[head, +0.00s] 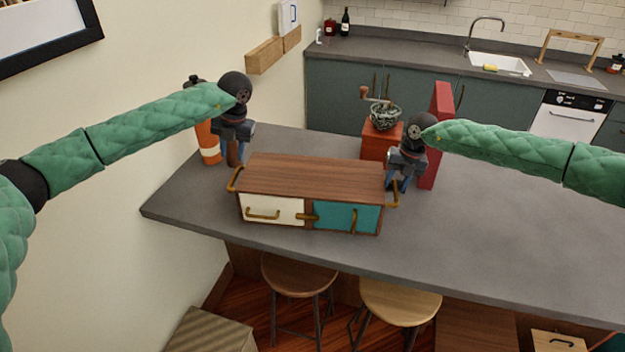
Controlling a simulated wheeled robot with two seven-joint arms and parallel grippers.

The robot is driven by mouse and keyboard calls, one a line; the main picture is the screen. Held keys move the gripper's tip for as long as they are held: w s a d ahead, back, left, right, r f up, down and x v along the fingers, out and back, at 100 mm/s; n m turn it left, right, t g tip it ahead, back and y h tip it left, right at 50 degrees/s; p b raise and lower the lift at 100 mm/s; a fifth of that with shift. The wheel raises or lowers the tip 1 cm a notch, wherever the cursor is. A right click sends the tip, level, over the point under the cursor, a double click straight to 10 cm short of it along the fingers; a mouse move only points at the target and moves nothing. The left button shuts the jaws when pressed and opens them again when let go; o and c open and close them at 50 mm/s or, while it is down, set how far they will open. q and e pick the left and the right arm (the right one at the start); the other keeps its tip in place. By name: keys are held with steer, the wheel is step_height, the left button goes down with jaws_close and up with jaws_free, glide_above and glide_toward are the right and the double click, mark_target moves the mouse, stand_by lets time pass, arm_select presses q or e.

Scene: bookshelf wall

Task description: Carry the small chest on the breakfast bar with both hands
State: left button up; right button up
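The small chest (310,178) has a brown wooden top, a cream front panel and a teal front panel, with brass handles on the front and on both ends. It sits on the grey breakfast bar (500,235). My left gripper (233,160) is at the chest's left end, close behind the left end handle (234,178). My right gripper (397,183) is at the right end, close to the right end handle (394,194). The fingers are small and partly hidden, so I cannot tell whether either gripper is closed on a handle.
An orange bottle (208,143) stands behind my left gripper. The bar's right side is clear. Two stools (298,275) (400,302) stand in front.

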step_height(320, 180, up, 10)
steer(key=d, duration=0.2)
steer(key=shift+s+f, duration=0.1)
steer(key=shift+f, duration=0.05)
stand_by(0.4)
